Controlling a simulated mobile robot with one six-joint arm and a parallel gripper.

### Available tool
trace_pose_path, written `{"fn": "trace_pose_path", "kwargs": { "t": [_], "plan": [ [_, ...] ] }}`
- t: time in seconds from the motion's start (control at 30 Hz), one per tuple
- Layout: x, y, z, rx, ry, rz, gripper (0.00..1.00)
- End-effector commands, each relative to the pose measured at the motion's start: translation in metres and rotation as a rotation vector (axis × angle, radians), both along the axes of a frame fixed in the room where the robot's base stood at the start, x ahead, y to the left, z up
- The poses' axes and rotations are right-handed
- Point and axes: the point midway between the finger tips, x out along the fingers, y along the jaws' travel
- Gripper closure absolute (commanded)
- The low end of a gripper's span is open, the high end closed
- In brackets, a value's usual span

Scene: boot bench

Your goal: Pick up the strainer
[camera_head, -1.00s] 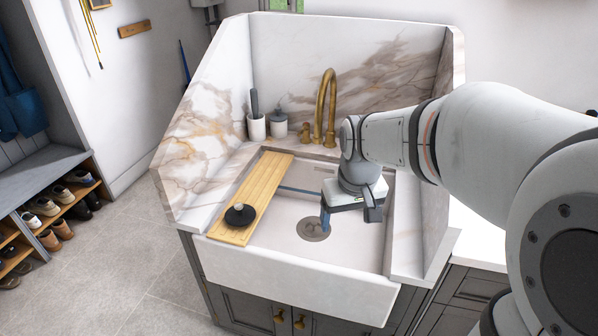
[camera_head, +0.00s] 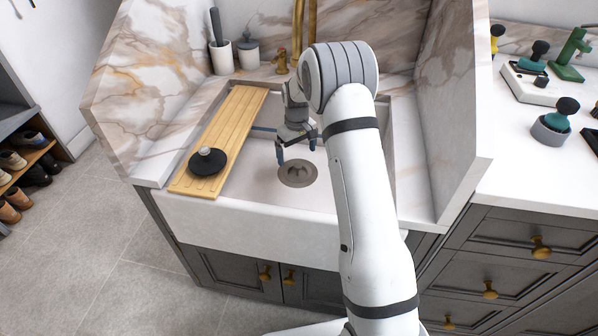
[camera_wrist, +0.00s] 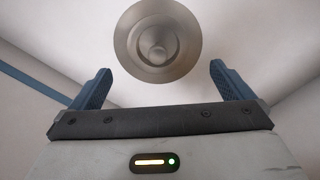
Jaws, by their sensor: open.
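The strainer (camera_head: 297,173) is a round grey metal piece with a small central knob, sitting at the drain in the floor of the white sink (camera_head: 225,232). In the wrist view the strainer (camera_wrist: 157,40) lies at the top centre, beyond the fingertips. My gripper (camera_head: 296,152) is open and empty inside the sink, above the strainer and slightly towards the tap side. In the wrist view its two blue fingers (camera_wrist: 164,80) stand wide apart, with the knob roughly between their directions. Nothing touches the strainer.
A wooden board (camera_head: 226,128) spans the sink's left side, with a black round stopper (camera_head: 207,161) on it. A brass tap (camera_head: 298,40) stands behind. Tall marble walls flank the basin. A blue bar (camera_wrist: 58,98) lies left of my gripper.

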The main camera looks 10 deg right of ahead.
Motion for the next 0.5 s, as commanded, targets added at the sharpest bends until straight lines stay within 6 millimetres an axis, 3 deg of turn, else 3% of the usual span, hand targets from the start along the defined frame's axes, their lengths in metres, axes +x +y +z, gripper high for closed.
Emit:
{"fn": "trace_pose_path", "kwargs": {
  "t": [0.33,0.5],
  "plan": [
    [0.001,-0.005,-0.036,0.0,0.002,-0.008,0.0],
    [0.002,-0.007,-0.062,-0.001,0.004,-0.01,0.0]
  ]
}}
